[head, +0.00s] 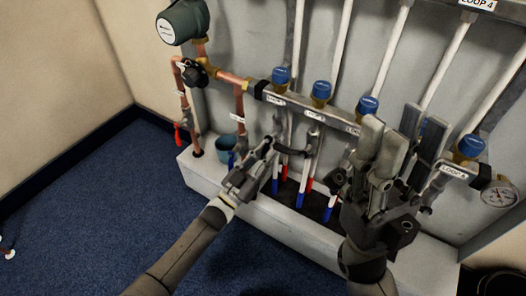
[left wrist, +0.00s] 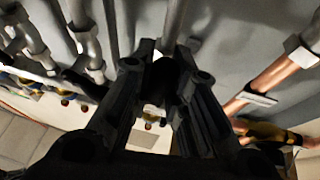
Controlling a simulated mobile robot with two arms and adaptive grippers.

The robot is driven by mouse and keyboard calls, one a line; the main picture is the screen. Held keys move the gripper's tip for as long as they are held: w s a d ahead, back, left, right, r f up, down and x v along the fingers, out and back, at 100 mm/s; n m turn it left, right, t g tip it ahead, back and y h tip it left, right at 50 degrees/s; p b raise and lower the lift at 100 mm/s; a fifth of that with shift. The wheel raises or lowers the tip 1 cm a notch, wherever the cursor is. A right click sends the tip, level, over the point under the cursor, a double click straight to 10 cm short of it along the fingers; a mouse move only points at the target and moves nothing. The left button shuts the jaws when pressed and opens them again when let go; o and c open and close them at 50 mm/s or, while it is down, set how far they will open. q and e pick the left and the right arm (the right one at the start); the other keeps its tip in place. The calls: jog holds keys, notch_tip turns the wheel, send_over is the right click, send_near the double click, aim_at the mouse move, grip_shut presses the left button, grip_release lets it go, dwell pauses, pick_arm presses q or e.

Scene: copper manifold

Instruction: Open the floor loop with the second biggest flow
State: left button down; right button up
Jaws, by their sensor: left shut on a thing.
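The manifold bar (head: 300,108) carries a row of blue-capped units, including one at the left (head: 281,75) and one at the far right (head: 470,146). The fourth position is hidden behind my right gripper. My left gripper (head: 268,147) is at the left-hand loop pipes below the bar. It is shut on a dark piece, seemingly a valve lever, also seen between the fingers in the left wrist view (left wrist: 160,82). A dark lever (head: 292,151) shows just right of it. My right gripper (head: 402,135) is open, its fingers upward in front of the right-hand loops. Flow readings are not legible.
A red-handled valve (head: 178,136) and copper pipes (head: 225,78) stand at the left. A round gauge (head: 499,194) is at the far right. The blue carpet (head: 90,210) is mostly clear.

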pick_arm(q)
jog(key=shift+s+d+n, duration=0.15)
jog(key=shift+s+n, duration=0.05)
jog(key=shift+n, duration=0.4)
jog(key=c, duration=1.4)
grip_release()
jog(key=v, duration=1.2)
jog(key=shift+d+f, duration=0.1)
